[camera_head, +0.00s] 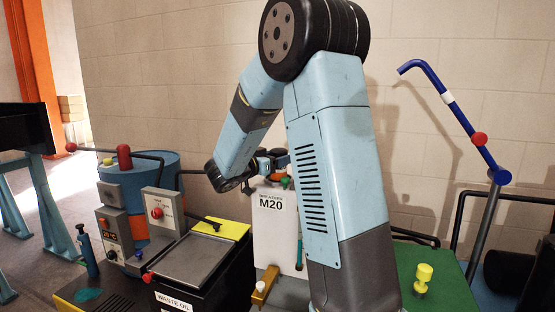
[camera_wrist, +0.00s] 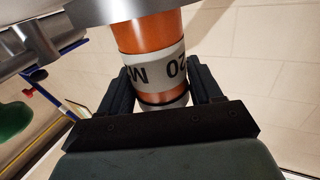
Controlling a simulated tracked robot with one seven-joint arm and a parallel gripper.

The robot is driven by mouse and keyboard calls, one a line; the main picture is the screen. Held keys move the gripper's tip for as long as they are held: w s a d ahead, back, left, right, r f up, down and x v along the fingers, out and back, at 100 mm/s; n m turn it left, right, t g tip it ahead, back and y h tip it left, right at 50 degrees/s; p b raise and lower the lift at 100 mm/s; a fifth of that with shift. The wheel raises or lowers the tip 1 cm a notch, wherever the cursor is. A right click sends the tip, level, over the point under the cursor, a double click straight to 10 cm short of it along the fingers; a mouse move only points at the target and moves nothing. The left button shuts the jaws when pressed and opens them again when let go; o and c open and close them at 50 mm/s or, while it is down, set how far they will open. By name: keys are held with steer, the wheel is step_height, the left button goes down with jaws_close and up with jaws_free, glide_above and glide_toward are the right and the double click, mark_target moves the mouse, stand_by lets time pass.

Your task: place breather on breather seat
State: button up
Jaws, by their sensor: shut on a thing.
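My gripper (camera_wrist: 160,72) is shut on an orange cylinder (camera_wrist: 152,33) in the wrist view. The cylinder has a grey band with "M" and "20" upside down, and one finger lies on each side of it. I cannot tell whether it is the breather. Its upper end meets a large grey round part at the top edge. In the head view my gripper (camera_head: 272,160) is small and dark, just above the white panel (camera_head: 272,225) marked M20, and what it holds is not clear there. I cannot make out the breather seat for certain.
A yellow knobbed part (camera_head: 423,277) stands on a green surface (camera_head: 448,262) at right. A blue bent pipe with a red knob (camera_head: 479,139) rises behind. The black waste oil box (camera_head: 205,285), blue drum (camera_head: 150,172) and grey control boxes (camera_head: 165,212) crowd the left. A brass-coloured part (camera_head: 264,286) is below the panel.

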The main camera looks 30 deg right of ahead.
steer(key=o, duration=1.2)
steer(key=shift+f, duration=0.15)
